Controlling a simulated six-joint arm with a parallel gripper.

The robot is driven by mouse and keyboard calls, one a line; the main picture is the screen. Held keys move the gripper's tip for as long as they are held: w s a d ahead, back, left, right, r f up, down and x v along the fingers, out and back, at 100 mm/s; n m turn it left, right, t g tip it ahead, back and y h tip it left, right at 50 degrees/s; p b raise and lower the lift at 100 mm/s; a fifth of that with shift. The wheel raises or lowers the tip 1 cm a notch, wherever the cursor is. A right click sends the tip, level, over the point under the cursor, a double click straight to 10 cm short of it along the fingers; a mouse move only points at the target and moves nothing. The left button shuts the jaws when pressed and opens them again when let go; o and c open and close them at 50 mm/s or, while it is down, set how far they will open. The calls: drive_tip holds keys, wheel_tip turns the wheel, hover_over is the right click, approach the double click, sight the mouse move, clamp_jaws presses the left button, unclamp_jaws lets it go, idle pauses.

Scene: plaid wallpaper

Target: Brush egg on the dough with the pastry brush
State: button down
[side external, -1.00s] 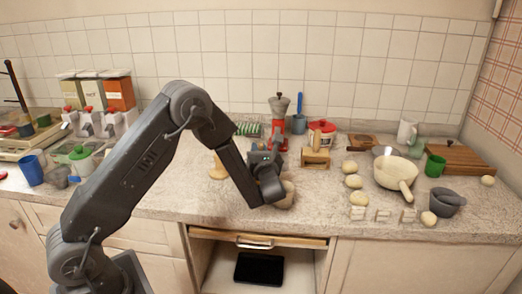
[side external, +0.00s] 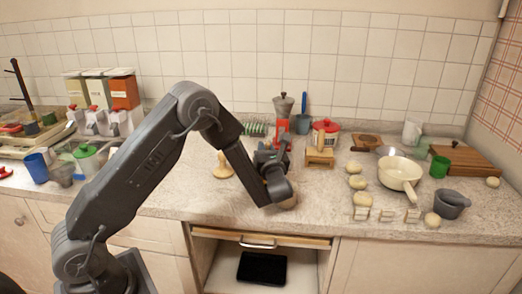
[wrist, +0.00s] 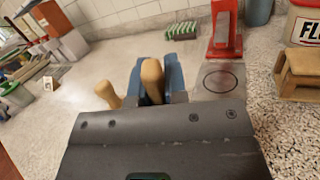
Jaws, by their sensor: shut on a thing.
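My gripper (wrist: 155,75) shows in the wrist view with blue fingers around a wooden handle (wrist: 152,80), which appears to be the pastry brush's. The handle stands up between the fingers; any bristles are hidden. Several pale dough-like lumps (side external: 357,183) lie to the right. A cream pan (side external: 399,171) stands beside them; I cannot make out any egg.
A wooden knobbed tool (side external: 222,168) stands left of my gripper. A grey mortar (side external: 452,204) stands far right. A drawer (side external: 258,240) below the counter's front edge is partly visible.

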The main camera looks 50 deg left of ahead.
drive_tip(key=shift+w, duration=0.15)
drive_tip(key=shift+s+a, duration=0.25)
drive_tip(key=shift+s, duration=0.4)
drive_tip(key=shift+s+a, duration=0.25)
drive_tip(key=shift+s, duration=0.35)
drive_tip(key=shift+w+d, duration=0.3)
drive_tip(key=shift+w, duration=0.35)
drive_tip(key=shift+w+d, duration=0.25)
drive_tip(key=shift+w, duration=0.35)
wheel_tip(320, 180, up, 7)
idle(0.4)
